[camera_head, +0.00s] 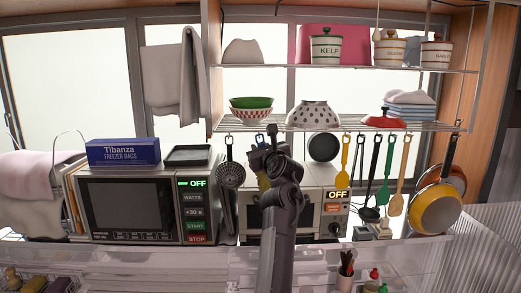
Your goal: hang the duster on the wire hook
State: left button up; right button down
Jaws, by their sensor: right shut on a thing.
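My right gripper (266,148) is raised in the middle of the view, its arm coming up from the bottom edge. It is at the front edge of the lower wire shelf (340,125), where the hooks hang. A small yellow piece (263,182) shows just left of and behind my right wrist; it may be part of the duster. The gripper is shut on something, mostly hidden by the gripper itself. The wire hook at this spot is largely covered, and I cannot tell whether the duster touches it. My left gripper is out of view.
A dark skimmer (231,174) hangs close on the left. A black pan (323,147) and several utensils, including a yellow spatula (345,155), hang on the right. A microwave (130,205) and a toaster oven (318,215) stand below. Bowls stand on the shelf above.

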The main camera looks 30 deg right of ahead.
jog(key=c, duration=1.2)
grip_release()
jog(key=shift+s, duration=0.1)
jog(key=shift+s+a+f+b, duration=0.1)
jog(key=shift+s+f+b, duration=0.05)
jog(key=shift+s+b, duration=0.15)
jog(key=b+v, duration=0.3)
jog(key=v, duration=0.4)
jog(key=shift+a, duration=0.1)
